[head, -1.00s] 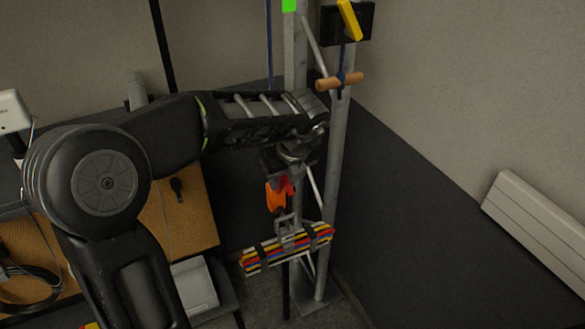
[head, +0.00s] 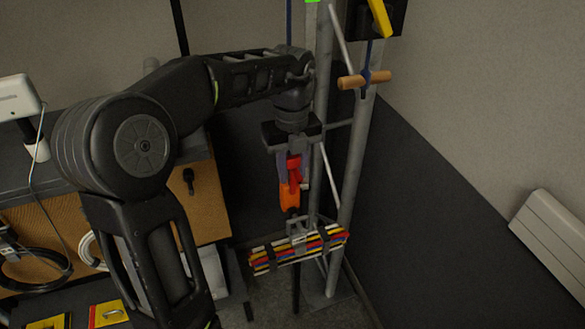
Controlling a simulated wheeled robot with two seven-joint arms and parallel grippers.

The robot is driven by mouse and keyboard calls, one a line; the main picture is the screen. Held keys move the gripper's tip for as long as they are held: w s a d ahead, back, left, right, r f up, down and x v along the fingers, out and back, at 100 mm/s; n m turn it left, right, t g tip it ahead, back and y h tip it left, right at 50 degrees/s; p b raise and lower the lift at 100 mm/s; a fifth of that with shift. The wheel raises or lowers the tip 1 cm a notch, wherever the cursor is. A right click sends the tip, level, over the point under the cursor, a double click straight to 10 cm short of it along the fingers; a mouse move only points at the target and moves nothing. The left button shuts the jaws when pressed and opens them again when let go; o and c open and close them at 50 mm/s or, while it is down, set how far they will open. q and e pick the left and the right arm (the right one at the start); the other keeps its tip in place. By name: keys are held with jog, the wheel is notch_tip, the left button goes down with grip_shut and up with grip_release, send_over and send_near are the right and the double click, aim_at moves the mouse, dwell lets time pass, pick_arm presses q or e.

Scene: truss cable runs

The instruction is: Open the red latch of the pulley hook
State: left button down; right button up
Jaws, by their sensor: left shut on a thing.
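The pulley hook (head: 289,198) is orange and hangs beside the truss, with its red latch (head: 295,172) on its upper part. A bundle of colored cables (head: 298,249) hangs below it from a grey bracket (head: 299,229). My left gripper (head: 291,176) points straight down over the hook from above. Its fingers are on either side of the red latch and shut on it. The fingers and the gripper body hide the top of the hook and the pulley above it. My right gripper is not in view.
The grey truss poles (head: 352,180) stand close to the right of the hook. A wooden handle (head: 364,79) hangs on a blue rope at upper right. A wooden-fronted bench (head: 207,215) stands at left. The floor at right is clear.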

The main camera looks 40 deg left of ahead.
pick_arm(q)
jog(key=shift+f, duration=0.1)
jog(key=c, duration=1.1)
grip_release()
jog(key=shift+d, duration=0.1)
